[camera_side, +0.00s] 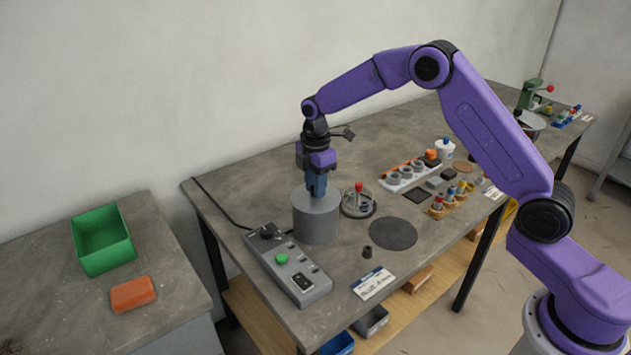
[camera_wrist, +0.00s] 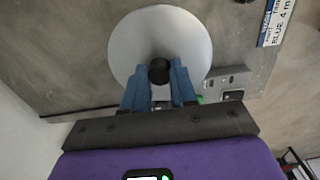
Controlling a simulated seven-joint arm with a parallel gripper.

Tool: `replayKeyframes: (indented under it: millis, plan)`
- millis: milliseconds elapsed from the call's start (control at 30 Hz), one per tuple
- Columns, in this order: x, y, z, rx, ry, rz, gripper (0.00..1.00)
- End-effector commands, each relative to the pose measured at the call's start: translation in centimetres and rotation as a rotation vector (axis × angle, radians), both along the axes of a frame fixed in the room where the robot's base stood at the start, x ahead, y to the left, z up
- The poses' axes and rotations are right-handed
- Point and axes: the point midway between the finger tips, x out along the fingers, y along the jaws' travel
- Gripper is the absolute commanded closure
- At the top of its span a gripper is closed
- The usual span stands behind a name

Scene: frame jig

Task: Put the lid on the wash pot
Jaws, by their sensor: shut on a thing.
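The wash pot (camera_side: 316,222) is a grey upright cylinder on the table. The lid (camera_wrist: 160,35) is a round grey disc with a black knob (camera_wrist: 159,70). My gripper (camera_side: 316,192) points down at the top of the pot, and its blue fingers also show in the wrist view (camera_wrist: 159,78). They are shut on the lid's knob. The lid lies over the pot's mouth and hides its inside. In the side view lid and pot look like one grey shape, so I cannot tell whether the lid is fully seated.
A grey control box (camera_side: 288,267) with a green button stands close in front of the pot. A round fixture with a red knob (camera_side: 359,200) stands right of it. A dark round mat (camera_side: 393,233) and a small black piece (camera_side: 367,252) lie further right.

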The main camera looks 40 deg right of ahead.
Motion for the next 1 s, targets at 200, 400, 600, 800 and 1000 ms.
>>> replayKeyframes:
  millis: [200, 400, 600, 800, 1000]
  plan:
    - [0.01, 0.0, -0.07, 0.0, -0.001, 0.0, 1.0]
    - [0.01, 0.0, -0.06, 0.0, -0.001, 0.0, 0.57]
    - [0.01, 0.0, -0.06, 0.0, -0.001, 0.0, 0.44]
    - [-0.01, 0.0, -0.1, 0.0, 0.0, 0.0, 0.35]
    - [0.0, 0.0, -0.06, 0.0, 0.0, 0.0, 0.35]
